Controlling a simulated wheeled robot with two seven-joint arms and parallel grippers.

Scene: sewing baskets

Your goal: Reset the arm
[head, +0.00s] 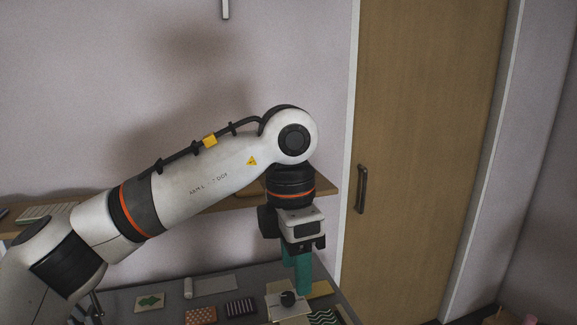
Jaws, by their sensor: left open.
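My left arm (205,185) comes in from the left, reaches up across the view, and bends down at its wrist. My left gripper (297,279) points down over the grey table (165,285) with teal fingers. It is open, and I see nothing held between the fingers. The fingertips are close above or in front of a pale square item (280,311) with a black knob (288,298); I cannot tell whether they touch it. My right gripper is not in view.
A wooden shelf (220,197) runs behind the arm. A wooden door (425,150) stands at right.

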